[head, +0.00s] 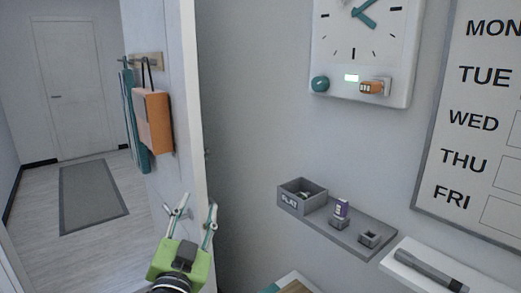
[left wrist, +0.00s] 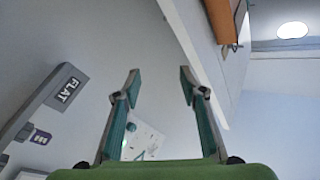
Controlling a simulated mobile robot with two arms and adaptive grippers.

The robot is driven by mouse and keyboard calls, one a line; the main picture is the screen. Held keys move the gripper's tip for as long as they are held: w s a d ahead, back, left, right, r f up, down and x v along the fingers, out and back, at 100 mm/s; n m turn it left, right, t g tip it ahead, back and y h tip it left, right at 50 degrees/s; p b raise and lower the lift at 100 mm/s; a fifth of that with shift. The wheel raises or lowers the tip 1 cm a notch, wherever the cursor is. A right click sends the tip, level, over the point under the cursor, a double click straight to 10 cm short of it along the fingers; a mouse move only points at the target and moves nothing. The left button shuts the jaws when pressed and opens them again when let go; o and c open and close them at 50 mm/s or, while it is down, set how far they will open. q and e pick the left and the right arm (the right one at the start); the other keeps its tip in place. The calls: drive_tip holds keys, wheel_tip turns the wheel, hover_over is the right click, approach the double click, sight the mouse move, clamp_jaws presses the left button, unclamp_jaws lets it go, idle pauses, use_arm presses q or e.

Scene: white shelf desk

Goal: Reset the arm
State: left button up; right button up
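My left gripper (head: 192,212) is in the lower left of the head view, in front of the edge of the wall opening. Its two fingers are spread apart with nothing between them. In the left wrist view the left gripper (left wrist: 160,80) also shows open and empty, with plain wall and the white clock panel beyond it. My right gripper does not show in either view.
A grey wall shelf (head: 345,236) carries a box (head: 303,196) and a small purple item (head: 341,209). A flashlight (head: 428,269) lies on a white ledge. A clock panel (head: 365,65) and a weekday board (head: 475,150) hang above. An orange bag (head: 153,122) hangs left.

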use_arm(q)
drive_tip(key=s+a+f+n+g+y, duration=0.1)
drive_tip(key=s+a+f+g, duration=0.2)
drive_tip(key=f, duration=0.5)
drive_tip(key=s+a+f+n+g, duration=0.1)
drive_tip(key=s+f+g, duration=0.25)
drive_tip(key=f, duration=0.45)
drive_tip(key=s+a+f+n+g+y, duration=0.1)
drive_tip(key=s+a+f+g, duration=0.1)
drive_tip(key=s+f, duration=0.45)
drive_tip(key=s+f+n+g+h, duration=0.1)
drive_tip(key=s+f+g, duration=0.3)
drive_tip(key=s+f, duration=0.55)
drive_tip(key=s+f+g, duration=0.5)
drive_tip(key=s+f, duration=0.1)
drive_tip(key=s, duration=0.6)
wheel_tip(320, 180, down, 26)
drive_tip(key=s, duration=0.1)
drive_tip(key=s+a+f+g, duration=0.1)
drive_tip(key=s+f, duration=0.7)
drive_tip(key=s+a+f+g, duration=0.1)
drive_tip(key=s+a+f, duration=0.1)
drive_tip(key=s+f, duration=0.6)
drive_tip(key=shift+s+a, duration=0.25)
drive_tip(key=shift+s, duration=0.5)
